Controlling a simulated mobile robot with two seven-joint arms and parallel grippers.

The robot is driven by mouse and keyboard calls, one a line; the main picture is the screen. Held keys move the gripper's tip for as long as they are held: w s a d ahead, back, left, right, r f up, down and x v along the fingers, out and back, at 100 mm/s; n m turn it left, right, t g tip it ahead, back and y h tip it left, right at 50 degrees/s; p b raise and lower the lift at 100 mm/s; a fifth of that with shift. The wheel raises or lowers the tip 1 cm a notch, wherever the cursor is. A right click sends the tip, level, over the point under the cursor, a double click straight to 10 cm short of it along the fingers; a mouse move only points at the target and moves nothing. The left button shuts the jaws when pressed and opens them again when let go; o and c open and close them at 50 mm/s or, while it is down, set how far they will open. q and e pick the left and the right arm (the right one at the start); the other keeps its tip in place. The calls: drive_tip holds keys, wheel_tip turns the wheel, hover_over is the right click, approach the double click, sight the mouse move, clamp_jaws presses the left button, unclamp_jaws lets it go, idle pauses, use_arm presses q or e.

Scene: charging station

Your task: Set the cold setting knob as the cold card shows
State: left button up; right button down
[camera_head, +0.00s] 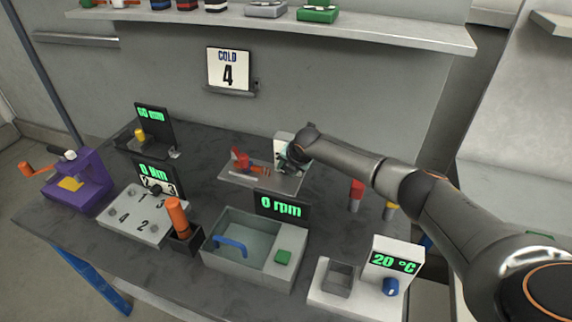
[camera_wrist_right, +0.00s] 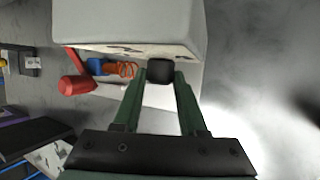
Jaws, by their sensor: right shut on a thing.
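The cold card (camera_head: 228,68) on the back wall reads COLD and 4. My right gripper (camera_head: 292,158) is at a white box (camera_head: 282,141) at the back middle of the bench. In the right wrist view, its green fingers (camera_wrist_right: 160,85) are shut on a black knob (camera_wrist_right: 160,70) on the face of the white box (camera_wrist_right: 128,22). I take this black knob for the cold setting knob. Dark marks beside it are too small and slanted to read. In the head view my gripper hides the knob. My left gripper is not in view.
A red lever (camera_head: 241,160) and orange spring (camera_wrist_right: 121,69) are close beside the knob. A grey basin (camera_head: 232,270) with a blue handle stands in front. A 20 °C unit (camera_head: 350,301) with a blue knob is at the front right. A numbered white box (camera_head: 128,222) is left.

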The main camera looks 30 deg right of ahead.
drive_tip(key=shift+s+d+f+t+y+b, duration=0.15)
drive_tip(key=shift+f+t+y+b, duration=0.1)
drive_tip(key=shift+t+y+b, duration=0.45)
drive_tip(key=shift+m+t+b, duration=0.35)
drive_tip(key=shift+m+t, duration=0.05)
drive_tip(key=shift+t, duration=0.1)
drive_tip(key=shift+r, duration=0.1)
drive_tip(key=shift+c, duration=2.2)
unclamp_jaws()
drive_tip(key=v, duration=1.2)
drive_tip(key=shift+s+d+p, duration=0.25)
drive_tip(key=shift+s+p, duration=0.05)
drive_tip(key=shift+p, duration=0.15)
